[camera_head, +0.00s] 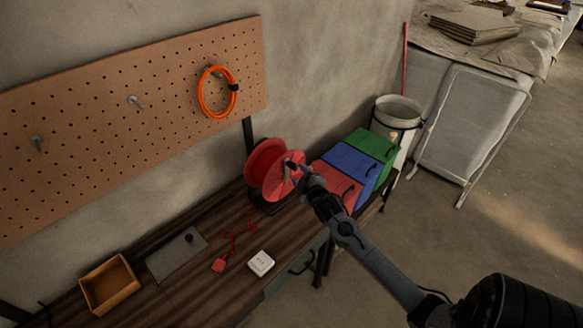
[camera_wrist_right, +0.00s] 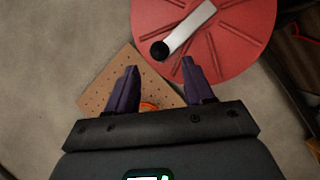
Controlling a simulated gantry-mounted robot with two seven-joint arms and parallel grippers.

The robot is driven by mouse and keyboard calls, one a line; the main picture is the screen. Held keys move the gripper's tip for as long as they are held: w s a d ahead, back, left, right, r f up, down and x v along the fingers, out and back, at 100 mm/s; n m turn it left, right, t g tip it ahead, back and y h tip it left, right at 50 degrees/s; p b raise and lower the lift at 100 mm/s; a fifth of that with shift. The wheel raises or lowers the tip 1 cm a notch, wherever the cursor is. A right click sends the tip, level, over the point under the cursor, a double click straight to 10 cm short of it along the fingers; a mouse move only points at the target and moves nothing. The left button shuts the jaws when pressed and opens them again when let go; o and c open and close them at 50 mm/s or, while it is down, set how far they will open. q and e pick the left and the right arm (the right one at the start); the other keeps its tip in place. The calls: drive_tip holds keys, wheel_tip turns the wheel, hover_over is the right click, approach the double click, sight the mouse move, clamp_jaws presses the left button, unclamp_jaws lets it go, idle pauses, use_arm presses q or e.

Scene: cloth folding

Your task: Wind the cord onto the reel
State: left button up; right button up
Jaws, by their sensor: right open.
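The red reel (camera_head: 262,162) stands upright near the back of the table, against the wall. Its red face (camera_wrist_right: 245,50) fills the top right of the right wrist view, with a pale crank arm (camera_wrist_right: 192,27) ending in a black knob (camera_wrist_right: 160,50). A red cord (camera_head: 240,232) lies loosely bent on the table, with a red plug end (camera_head: 219,265). My right gripper (camera_head: 296,168) is at the reel's front face. In the wrist view its fingers (camera_wrist_right: 161,78) are apart and empty, with the knob just beyond them. My left gripper is not in view.
A white socket box (camera_head: 261,263), a grey plate (camera_head: 176,254) and an open wooden box (camera_head: 109,285) sit left on the table (camera_head: 205,297). Red, blue and green bins (camera_head: 352,167) stand right of the reel. A pegboard (camera_head: 120,105) holds an orange coil (camera_head: 203,98).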

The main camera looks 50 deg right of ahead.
sight(294, 169)
drive_tip(key=x, duration=0.7)
drive_tip(key=shift+w, duration=0.15)
clamp_jaws()
